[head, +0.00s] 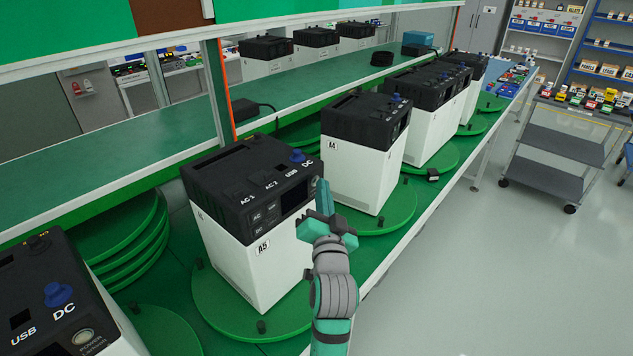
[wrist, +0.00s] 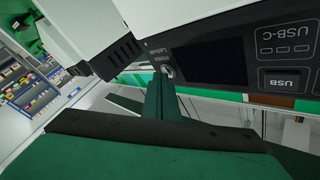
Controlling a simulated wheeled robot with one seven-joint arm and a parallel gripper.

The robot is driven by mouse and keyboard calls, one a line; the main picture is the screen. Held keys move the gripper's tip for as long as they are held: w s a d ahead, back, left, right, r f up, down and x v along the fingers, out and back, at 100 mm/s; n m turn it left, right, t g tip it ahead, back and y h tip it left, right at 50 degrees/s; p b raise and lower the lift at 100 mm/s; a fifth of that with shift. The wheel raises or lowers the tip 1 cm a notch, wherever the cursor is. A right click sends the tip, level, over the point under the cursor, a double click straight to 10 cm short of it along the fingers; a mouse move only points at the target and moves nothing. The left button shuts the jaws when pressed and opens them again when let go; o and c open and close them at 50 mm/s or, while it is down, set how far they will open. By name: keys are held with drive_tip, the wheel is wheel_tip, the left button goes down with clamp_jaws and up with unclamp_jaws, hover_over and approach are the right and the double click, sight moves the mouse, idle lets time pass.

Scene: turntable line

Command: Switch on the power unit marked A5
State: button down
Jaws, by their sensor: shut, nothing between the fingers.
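The power unit marked A5 (head: 268,277) is a white box with a black top, standing on a green round turntable (head: 215,310) in the head view. Its front panel has AC, DC and USB labels and a dark display, which also shows in the wrist view (wrist: 212,62). My gripper (head: 322,192) is shut and empty at the panel's right end, by the display. In the wrist view the fingertips (wrist: 163,85) are right at a small round power button (wrist: 167,72). I cannot tell whether they touch it. The display looks black.
The unit marked A4 (head: 355,177) stands on its own turntable behind, with more units beyond. Another unit (head: 95,310) is at the near left. A shelf post (head: 217,95) rises behind A5. The floor to the right is clear up to a grey cart (head: 560,145).

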drive_tip(key=shift+w+a, duration=0.1)
idle(0.6)
drive_tip(key=shift+s+d, duration=0.4)
drive_tip(key=shift+d, duration=0.3)
drive_tip(key=shift+d, duration=0.1)
drive_tip(key=shift+s+d, duration=0.75)
drive_tip(key=shift+d, duration=0.2)
drive_tip(key=shift+s+d, duration=0.7)
drive_tip(key=shift+d, duration=0.25)
